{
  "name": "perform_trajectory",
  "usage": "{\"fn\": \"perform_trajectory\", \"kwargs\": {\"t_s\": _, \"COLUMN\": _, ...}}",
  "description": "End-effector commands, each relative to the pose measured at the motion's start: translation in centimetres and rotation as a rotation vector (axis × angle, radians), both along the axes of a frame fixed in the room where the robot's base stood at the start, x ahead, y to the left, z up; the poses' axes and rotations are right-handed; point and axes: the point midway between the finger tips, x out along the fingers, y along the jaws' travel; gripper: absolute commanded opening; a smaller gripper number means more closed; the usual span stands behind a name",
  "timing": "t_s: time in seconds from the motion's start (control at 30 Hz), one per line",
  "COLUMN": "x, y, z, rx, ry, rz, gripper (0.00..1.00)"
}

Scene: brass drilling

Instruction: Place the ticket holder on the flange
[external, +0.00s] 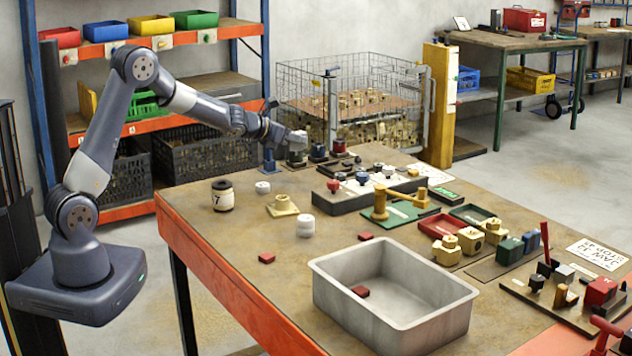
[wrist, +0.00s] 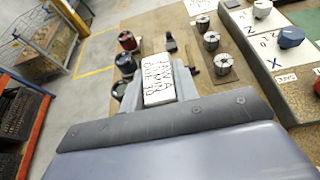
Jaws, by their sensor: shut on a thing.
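My gripper (external: 290,140) reaches over the far left part of the workbench. It is shut on a white block with black lettering, which I take to be the ticket holder (wrist: 159,82); in the wrist view it sits between the grey fingers. Its underside is hidden. In the external view the held piece is small and pale at the gripper's end, above the bench. A brass piece with a square base and raised boss, which looks like the flange (external: 282,206), lies on the bench nearer the camera, apart from my gripper.
Dark cylinders (external: 318,152) stand close to my gripper, with a red-topped one (wrist: 127,42) in the wrist view. A grey block with coloured knobs (external: 345,199) is to the right. A black-and-cream canister (external: 223,195), white cylinders (external: 305,226) and a metal tray (external: 336,283) stand nearer.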

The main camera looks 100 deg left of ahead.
Motion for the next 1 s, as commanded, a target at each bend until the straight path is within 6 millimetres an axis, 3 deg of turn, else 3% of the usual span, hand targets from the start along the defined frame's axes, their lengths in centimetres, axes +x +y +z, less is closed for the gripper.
{"fn": "perform_trajectory", "kwargs": {"t_s": 0.13, "x": 0.3, "y": -1.0, "z": 0.8, "rx": 0.003, "ry": -0.001, "rz": -0.020, "gripper": 0.05}}
{"fn": "perform_trajectory", "kwargs": {"t_s": 0.23, "x": 0.8, "y": -3.4, "z": 1.6, "rx": 0.010, "ry": -0.003, "rz": -0.065, "gripper": 0.05}}
{"fn": "perform_trajectory", "kwargs": {"t_s": 0.5, "x": 1.9, "y": -13.6, "z": 4.0, "rx": 0.015, "ry": -0.009, "rz": -0.262, "gripper": 0.05}}
{"fn": "perform_trajectory", "kwargs": {"t_s": 0.7, "x": 1.6, "y": -19.2, "z": 4.6, "rx": 0.006, "ry": -0.004, "rz": -0.370, "gripper": 0.05}}
{"fn": "perform_trajectory", "kwargs": {"t_s": 0.83, "x": 1.4, "y": -20.9, "z": 4.1, "rx": 0.000, "ry": 0.000, "rz": -0.401, "gripper": 0.05}}
{"fn": "perform_trajectory", "kwargs": {"t_s": 1.0, "x": 1.3, "y": -21.2, "z": 0.8, "rx": -0.005, "ry": 0.001, "rz": -0.408, "gripper": 0.05}}
